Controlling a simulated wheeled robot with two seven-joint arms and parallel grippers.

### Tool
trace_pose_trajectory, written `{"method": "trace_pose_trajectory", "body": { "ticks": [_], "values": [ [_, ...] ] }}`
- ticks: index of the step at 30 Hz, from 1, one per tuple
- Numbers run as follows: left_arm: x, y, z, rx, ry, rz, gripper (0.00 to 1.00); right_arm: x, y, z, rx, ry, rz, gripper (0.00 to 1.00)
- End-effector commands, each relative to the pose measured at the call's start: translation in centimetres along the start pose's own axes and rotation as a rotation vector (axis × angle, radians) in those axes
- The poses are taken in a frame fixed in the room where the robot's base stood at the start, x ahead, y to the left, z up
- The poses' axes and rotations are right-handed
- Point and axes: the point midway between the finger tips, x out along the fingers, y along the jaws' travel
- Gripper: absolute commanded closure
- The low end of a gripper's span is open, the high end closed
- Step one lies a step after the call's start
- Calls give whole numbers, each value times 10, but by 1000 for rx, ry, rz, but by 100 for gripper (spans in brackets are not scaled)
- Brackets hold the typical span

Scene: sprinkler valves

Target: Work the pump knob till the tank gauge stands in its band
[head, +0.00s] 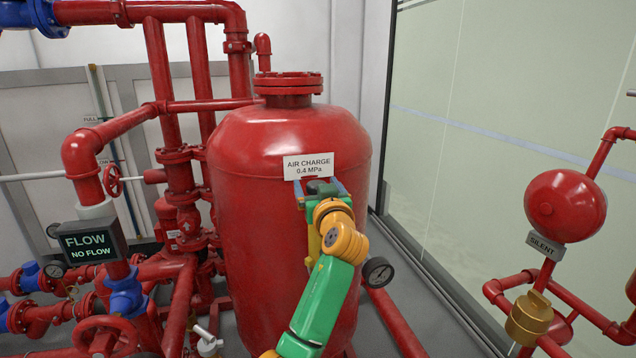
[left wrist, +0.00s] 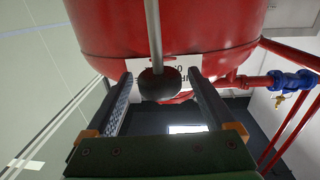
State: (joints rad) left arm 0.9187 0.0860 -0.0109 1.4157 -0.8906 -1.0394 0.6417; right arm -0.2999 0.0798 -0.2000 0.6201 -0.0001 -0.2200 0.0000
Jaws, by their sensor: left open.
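The pump knob (left wrist: 158,86) is a dark round ball on a grey rod in the left wrist view. In the head view the dark knob (head: 320,187) shows just below the AIR CHARGE 0.4 MPa sign (head: 308,166). My left gripper (head: 319,183) is open with its fingers on either side of the knob. The left wrist view shows the knob between the fingertips (left wrist: 160,80), with small gaps at both sides. The tank gauge (head: 377,272) is a small round dial at the red tank's (head: 265,230) lower right. Its needle and band are too small to read. My right gripper is out of view.
Red pipes and valves (head: 180,190) crowd the left, with a FLOW / NO FLOW box (head: 88,243). At the right are a red bell (head: 565,205), a SILENT tag (head: 546,246) and a brass fitting (head: 530,318). Floor shows between tank and glass wall.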

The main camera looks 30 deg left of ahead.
Motion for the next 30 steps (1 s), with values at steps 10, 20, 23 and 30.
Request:
{"method": "trace_pose_trajectory", "body": {
  "ticks": [10, 20, 23, 30],
  "values": [
    [0, 0, 0, 1, 0, 0, 84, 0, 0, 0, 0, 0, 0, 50],
    [0, 0, 24, 1, -1, 0, 100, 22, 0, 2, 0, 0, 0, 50],
    [0, 0, 40, 2, 0, 0, 100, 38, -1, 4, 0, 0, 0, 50],
    [0, 0, 41, 3, 0, 0, 100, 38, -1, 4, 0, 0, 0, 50]
  ]
}}
